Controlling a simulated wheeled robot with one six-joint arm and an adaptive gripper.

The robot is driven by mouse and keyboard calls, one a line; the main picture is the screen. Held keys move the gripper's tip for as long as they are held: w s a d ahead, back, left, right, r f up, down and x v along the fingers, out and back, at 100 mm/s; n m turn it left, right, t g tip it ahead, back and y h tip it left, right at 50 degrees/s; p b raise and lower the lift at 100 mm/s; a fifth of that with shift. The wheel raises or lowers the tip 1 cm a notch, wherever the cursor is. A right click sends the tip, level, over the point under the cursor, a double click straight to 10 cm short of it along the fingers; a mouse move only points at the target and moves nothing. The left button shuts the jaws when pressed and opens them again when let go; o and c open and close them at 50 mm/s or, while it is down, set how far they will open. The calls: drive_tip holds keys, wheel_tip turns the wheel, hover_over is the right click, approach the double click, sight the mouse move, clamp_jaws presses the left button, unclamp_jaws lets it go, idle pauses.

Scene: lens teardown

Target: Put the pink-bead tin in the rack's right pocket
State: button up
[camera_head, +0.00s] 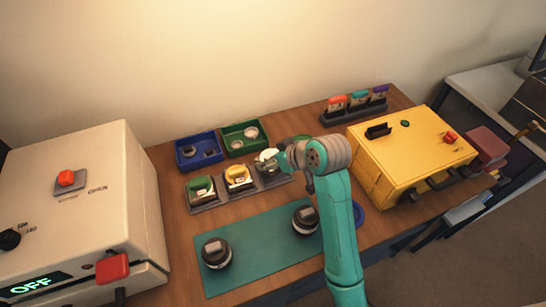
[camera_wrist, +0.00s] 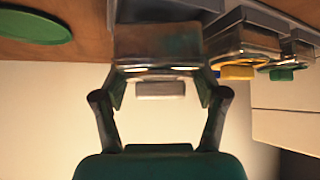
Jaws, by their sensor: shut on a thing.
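My gripper (camera_head: 276,163) is shut on a small metal tin (camera_head: 265,155) at the right pocket of the grey rack (camera_head: 213,204). In the wrist view the tin (camera_wrist: 157,42) sits between the two fingers, with a pale knob-like part whose colour I cannot clearly tell as pink. I cannot tell whether the tin rests on the pocket floor. A green-topped tin (camera_head: 201,185) stands in the left pocket and a yellow-topped tin (camera_head: 237,173) in the middle one. The yellow one also shows in the wrist view (camera_wrist: 238,72).
A blue tray (camera_head: 183,164) and a green tray (camera_head: 228,133) stand behind the rack. A teal mat (camera_head: 255,250) with two dark round parts lies in front. A yellow box (camera_head: 415,145) stands right, a white machine (camera_head: 85,190) left. A green disc (camera_wrist: 35,26) lies near the gripper.

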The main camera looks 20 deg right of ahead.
drive_tip(key=shift+f, duration=0.35)
drive_tip(key=o, duration=1.3)
drive_tip(key=shift+o, duration=0.2)
drive_tip(key=shift+r, duration=0.1)
drive_tip(key=shift+r, duration=0.25)
drive_tip(key=v, duration=1.2)
drive_tip(key=shift+o, duration=0.3)
drive_tip(key=shift+w, duration=0.1)
